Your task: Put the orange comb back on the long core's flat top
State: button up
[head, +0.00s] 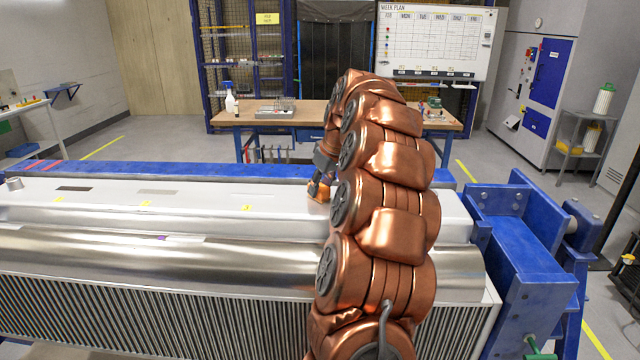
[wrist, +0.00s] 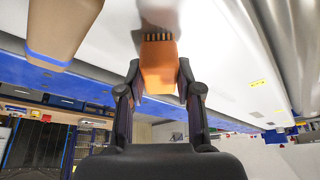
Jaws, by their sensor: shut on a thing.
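My gripper (wrist: 159,80) is shut on the orange comb (wrist: 158,62), with one dark finger on each side of it. The comb's row of dark teeth points away from my palm, towards the pale flat top of the long core (wrist: 228,62). I cannot tell whether the comb touches that surface. In the head view the comb (head: 318,190) shows as a small orange patch low over the long core's flat top (head: 100,204), just left of my copper arm. My arm hides part of the core and most of my gripper (head: 323,172).
A blue frame (head: 528,240) stands at the core's right end, and a blue beam (head: 130,170) runs behind it. Small yellow labels (head: 247,208) mark the flat top. The top left of my gripper looks clear. A wooden workbench (head: 300,121) stands farther back.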

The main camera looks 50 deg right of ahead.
jog(key=shift+f, duration=0.15)
jog(key=o, duration=1)
jog(key=shift+b+v, duration=1.45)
jog(key=shift+v, duration=4.65)
